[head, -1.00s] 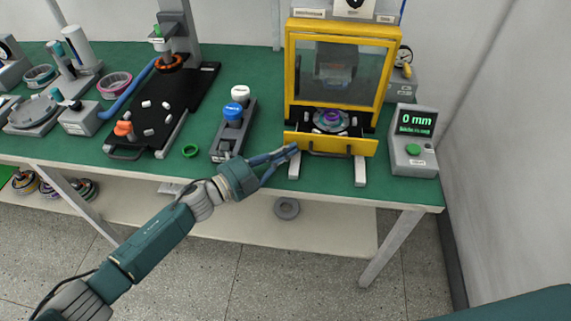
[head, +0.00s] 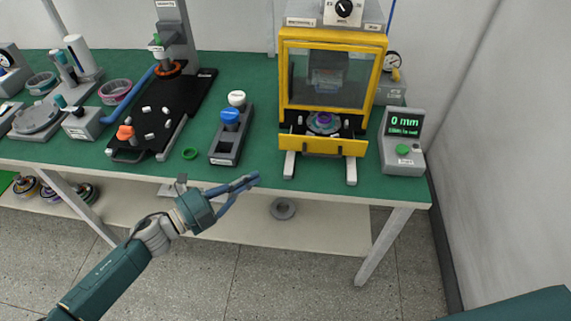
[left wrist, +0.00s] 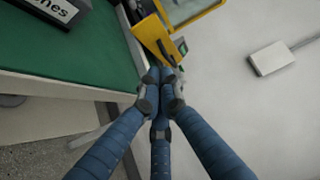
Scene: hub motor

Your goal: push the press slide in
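The press slide (head: 322,145) is a yellow front bar with a dark handle, low on the yellow-framed press (head: 282,75). It stands out in front of the frame, between two pale feet. Behind the bar, a round part with a purple centre (head: 323,122) sits under the window. My left gripper (head: 257,177) is left of and nearer than the slide, apart from it, by the table's front edge. In the left wrist view its blue fingers (left wrist: 161,80) come together with nothing visible between them. The yellow slide bar (left wrist: 150,32) shows just beyond the fingertips there. My right gripper is out of view.
A display box (head: 403,140) reading 0 mm, with a green button, stands right of the press. The table's front edge is bare near my gripper.

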